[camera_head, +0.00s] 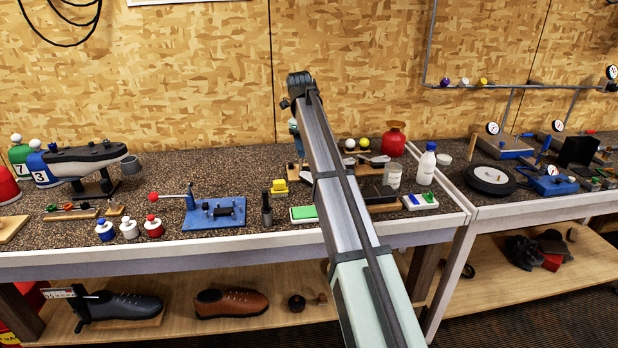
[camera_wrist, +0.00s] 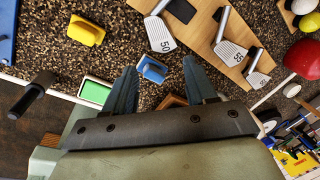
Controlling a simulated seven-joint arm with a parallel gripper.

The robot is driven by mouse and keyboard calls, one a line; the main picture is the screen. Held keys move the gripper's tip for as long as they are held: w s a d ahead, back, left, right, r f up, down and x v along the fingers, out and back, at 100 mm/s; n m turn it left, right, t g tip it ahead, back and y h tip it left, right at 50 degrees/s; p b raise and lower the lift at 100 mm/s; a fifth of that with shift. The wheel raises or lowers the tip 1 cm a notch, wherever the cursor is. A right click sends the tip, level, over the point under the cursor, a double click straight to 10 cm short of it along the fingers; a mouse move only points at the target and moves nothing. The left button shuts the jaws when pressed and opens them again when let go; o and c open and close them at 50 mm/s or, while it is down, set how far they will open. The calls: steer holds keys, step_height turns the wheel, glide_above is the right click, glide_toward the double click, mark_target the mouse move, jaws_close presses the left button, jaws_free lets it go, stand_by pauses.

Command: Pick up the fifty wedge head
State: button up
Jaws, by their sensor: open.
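The fifty wedge head (camera_wrist: 159,34) is a grey metal club head marked 50, lying at the edge of a light wooden board (camera_wrist: 198,28) in the wrist view. Two more wedge heads lie to its right on the board: one marked 56 (camera_wrist: 230,51) and a smaller-looking one (camera_wrist: 258,77) whose number is hard to read. My gripper (camera_wrist: 160,67) has its two blue fingers spread, with nothing held. The fifty head appears beyond the fingertips, apart from them. In the head view my arm hides most of the gripper and the fifty head.
A small blue block (camera_wrist: 152,69) shows between the fingers in the wrist view. A yellow block (camera_wrist: 86,32) and a green-topped block (camera_wrist: 95,92) lie to the left. In the head view, a red canister (camera_head: 393,141) and white bottle (camera_head: 427,165) stand right of my arm.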

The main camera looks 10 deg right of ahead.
glide_above(310, 176)
steer(key=s, duration=0.1)
steer(key=f, duration=0.6)
steer(key=shift+s+a+f, duration=0.1)
steer(key=shift+a+f, duration=0.1)
steer(key=shift+f, duration=0.2)
steer(key=shift+w+d+f, duration=0.1)
steer(key=shift+w+f, duration=0.1)
steer(key=shift+f, duration=0.65)
steer(key=shift+w+f, duration=0.2)
steer(key=shift+f, duration=0.65)
steer(key=shift+w+d+f, duration=0.1)
steer(key=shift+w+f, duration=0.1)
steer(key=shift+f, duration=0.65)
steer(key=shift+r, duration=0.1)
steer(key=c, duration=1)
